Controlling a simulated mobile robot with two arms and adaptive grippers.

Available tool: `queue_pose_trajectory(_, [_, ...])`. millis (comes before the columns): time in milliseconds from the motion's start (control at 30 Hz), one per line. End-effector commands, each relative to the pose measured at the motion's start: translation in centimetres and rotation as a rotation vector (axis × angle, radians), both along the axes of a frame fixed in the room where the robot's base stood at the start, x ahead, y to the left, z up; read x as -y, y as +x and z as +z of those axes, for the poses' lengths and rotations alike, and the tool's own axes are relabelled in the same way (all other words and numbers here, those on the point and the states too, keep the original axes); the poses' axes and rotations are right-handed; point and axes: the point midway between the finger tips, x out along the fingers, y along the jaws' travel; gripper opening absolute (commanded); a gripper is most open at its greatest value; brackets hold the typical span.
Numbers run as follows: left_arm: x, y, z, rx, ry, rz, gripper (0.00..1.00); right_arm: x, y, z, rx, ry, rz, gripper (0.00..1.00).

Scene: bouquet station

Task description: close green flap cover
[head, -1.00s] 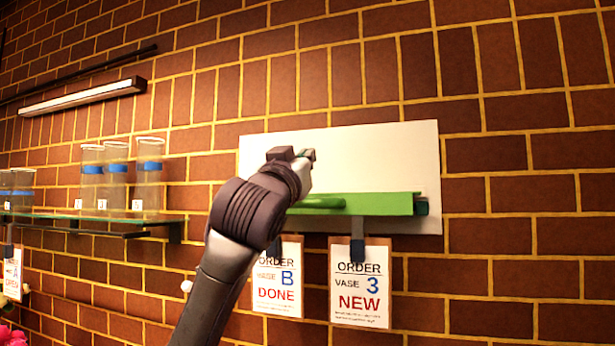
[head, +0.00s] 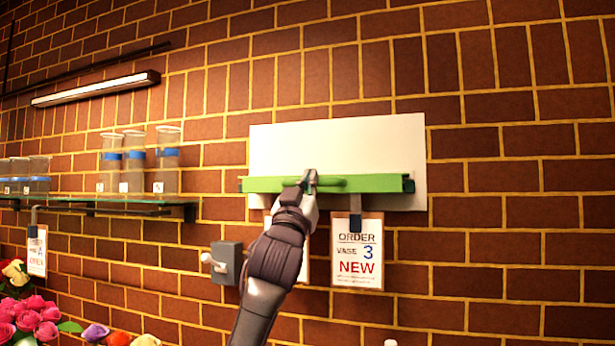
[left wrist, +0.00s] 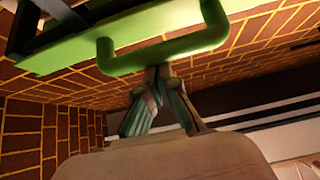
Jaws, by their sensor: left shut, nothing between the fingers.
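The green flap cover (head: 382,183) shows in the head view as a narrow green strip across the lower part of a white wall panel (head: 335,148). Its green handle (head: 334,183) is near its middle. My left gripper (head: 310,180) is in front of the handle and is shut with nothing held. In the left wrist view, the flap (left wrist: 75,45) and its looped handle (left wrist: 178,50) are at the top. My fingertips (left wrist: 160,76) are close together right at the handle's bar. I cannot tell whether they touch it. My right gripper is out of view.
An order card (head: 357,255) hangs below the panel at right; another is mostly behind my left arm. A grey wall box with a lever (head: 227,263) is left of the arm. A glass shelf (head: 110,205) with vases (head: 168,162) is farther left, with flowers (head: 35,318) below.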

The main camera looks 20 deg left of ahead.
Motion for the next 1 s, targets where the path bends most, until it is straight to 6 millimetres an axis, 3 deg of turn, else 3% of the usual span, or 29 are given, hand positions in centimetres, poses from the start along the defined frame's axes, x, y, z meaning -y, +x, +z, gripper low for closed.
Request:
queue_pose_trajectory(533, [0.0,-0.2,-1.4,-0.018,-0.001,0.001,0.0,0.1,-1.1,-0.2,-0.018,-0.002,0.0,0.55])
queue_pose_trajectory(1000, [-0.2,-7.4,-6.2,-0.003,0.001,-0.001,0.0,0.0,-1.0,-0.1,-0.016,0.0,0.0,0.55])
